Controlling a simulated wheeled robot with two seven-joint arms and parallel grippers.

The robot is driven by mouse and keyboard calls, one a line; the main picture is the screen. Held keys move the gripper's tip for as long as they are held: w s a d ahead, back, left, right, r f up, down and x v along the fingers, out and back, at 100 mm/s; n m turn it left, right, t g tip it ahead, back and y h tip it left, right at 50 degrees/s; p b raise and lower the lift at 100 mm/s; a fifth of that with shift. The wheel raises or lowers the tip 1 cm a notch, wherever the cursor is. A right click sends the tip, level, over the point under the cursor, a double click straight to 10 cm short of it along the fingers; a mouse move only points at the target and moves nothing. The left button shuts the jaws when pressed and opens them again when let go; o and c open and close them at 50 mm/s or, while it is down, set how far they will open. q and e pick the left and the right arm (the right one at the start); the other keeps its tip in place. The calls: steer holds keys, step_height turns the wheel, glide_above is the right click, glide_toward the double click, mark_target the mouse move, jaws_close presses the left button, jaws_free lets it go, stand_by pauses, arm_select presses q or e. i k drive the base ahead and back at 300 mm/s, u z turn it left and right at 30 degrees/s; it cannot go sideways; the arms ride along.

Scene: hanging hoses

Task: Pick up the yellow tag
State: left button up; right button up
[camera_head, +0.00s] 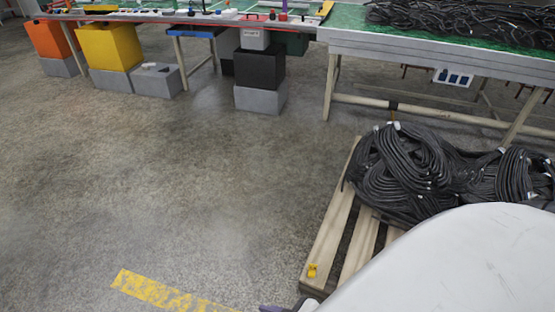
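The yellow tag (312,270) is a small yellow-orange piece lying at the near end of the left plank of a wooden pallet (330,235). Nothing covers it, and no gripper touches it. A large white link of my own arm fills the lower right corner, to the right of the tag. It hides the near right part of the pallet. A small white and dark part shows at the bottom edge below the tag, cut off by the frame. I cannot make out any gripper fingers.
Coiled black hoses (420,170) are heaped on the pallet behind the tag. A green-topped table (450,60) with more black hoses stands at the back right. Orange (48,38), yellow (108,46) and black (259,68) boxes stand at the back. The floor left of the pallet is clear.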

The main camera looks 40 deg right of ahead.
mark_target(312, 268)
steer(key=i, duration=1.85)
steer(key=z, duration=4.25)
steer(key=i, duration=0.5)
steer(key=u, duration=0.1)
